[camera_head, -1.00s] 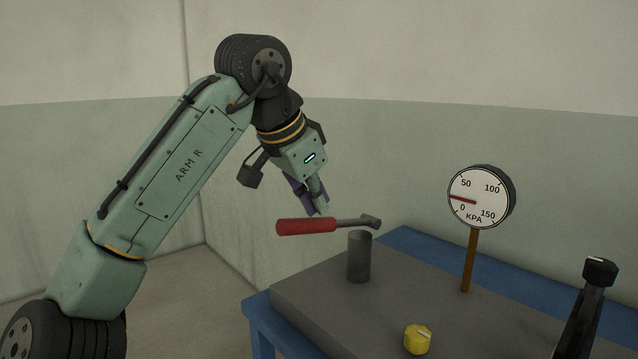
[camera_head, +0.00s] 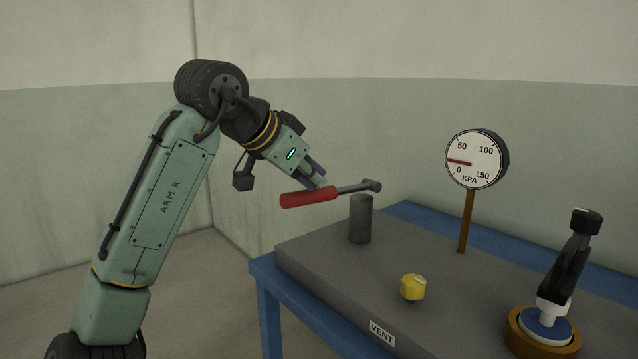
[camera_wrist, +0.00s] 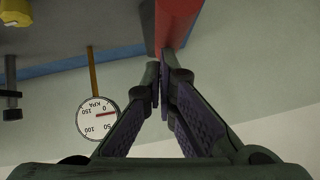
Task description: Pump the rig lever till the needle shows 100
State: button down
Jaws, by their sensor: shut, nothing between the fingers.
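The rig lever has a red grip (camera_head: 309,198) and a grey rod (camera_head: 357,187) that ends above a grey post (camera_head: 360,220). The lever is near level, its grip end a little lower. My gripper (camera_head: 318,184) is shut and empty, its fingertips at the top of the grip; contact is unclear. In the wrist view the shut fingertips (camera_wrist: 160,88) lie just by the red grip (camera_wrist: 177,24). The round gauge (camera_head: 476,159) reads in KPA; its red needle points left, between 0 and 50. It also shows upside down in the wrist view (camera_wrist: 98,119).
A yellow knob (camera_head: 413,287) sits on the grey bench top (camera_head: 330,262), near a VENT label (camera_head: 382,333). A black-handled stick on a round brass-coloured base (camera_head: 541,335) stands at the right. The blue bench edge (camera_head: 320,306) borders open floor at left.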

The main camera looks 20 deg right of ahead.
notch_tip(320, 180, down, 6)
jog(key=t+h+b, duration=0.1)
jog(key=h+b, duration=0.1)
jog(key=b, duration=0.2)
jog(key=shift+a+f, duration=0.2)
jog(key=shift+a, duration=0.25)
jog(key=shift+s+f, duration=0.1)
